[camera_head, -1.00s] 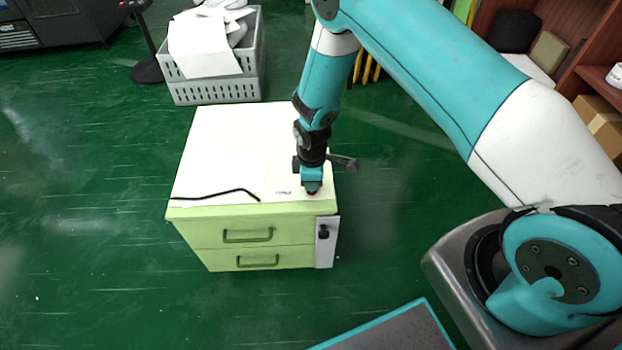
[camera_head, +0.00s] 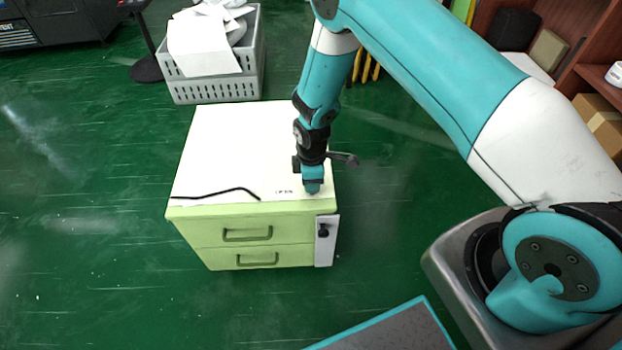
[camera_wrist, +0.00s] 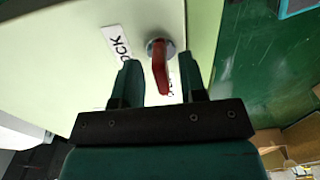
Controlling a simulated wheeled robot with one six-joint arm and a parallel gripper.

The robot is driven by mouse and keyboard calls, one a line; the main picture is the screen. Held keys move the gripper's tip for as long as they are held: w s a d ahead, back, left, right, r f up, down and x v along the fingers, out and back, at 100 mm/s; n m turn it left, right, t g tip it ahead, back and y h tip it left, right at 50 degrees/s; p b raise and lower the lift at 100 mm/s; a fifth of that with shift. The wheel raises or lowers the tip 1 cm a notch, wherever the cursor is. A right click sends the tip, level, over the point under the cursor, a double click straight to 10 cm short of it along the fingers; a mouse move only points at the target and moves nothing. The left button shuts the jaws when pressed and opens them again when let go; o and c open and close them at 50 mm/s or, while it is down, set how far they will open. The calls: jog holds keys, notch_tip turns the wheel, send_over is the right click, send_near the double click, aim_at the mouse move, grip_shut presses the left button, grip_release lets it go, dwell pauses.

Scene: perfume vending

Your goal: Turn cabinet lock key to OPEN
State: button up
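The red cabinet lock key (camera_wrist: 161,68) sits in a round metal lock on the cabinet's pale top in the wrist view. Its handle points toward my gripper. A white label reading "OCK" (camera_wrist: 117,42) is left of it; another label is mostly hidden behind the key. My gripper (camera_wrist: 159,64) is open, with one finger on each side of the key and a visible gap on both sides. In the head view my gripper (camera_head: 312,188) is at the front right corner of the green cabinet (camera_head: 240,215) and hides the key.
The cabinet has two front drawers with handles and a white strip with a black knob (camera_head: 323,231) at its right. A black cord (camera_head: 215,193) lies on top. A grey crate of paper (camera_head: 215,90) stands behind.

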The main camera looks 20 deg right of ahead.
notch_tip(320, 180, up, 17)
jog(key=p, duration=0.3)
jog(key=shift+r, duration=0.2)
dwell(0.4)
jog(key=s+a+r+m+y, duration=0.2)
jog(key=s+r+m, duration=0.2)
jog(key=s+r, duration=0.8)
jog(key=s+a+r+m+y, duration=0.2)
jog(key=s+a+r+m, duration=0.1)
jog(key=s+r, duration=1)
notch_tip(320, 180, up, 18)
jog(key=p, duration=1.7)
jog(key=shift+f+m+p, duration=0.15)
jog(key=shift+m+p, duration=0.15)
jog(key=shift+p, duration=0.05)
jog(key=shift+w, duration=0.1)
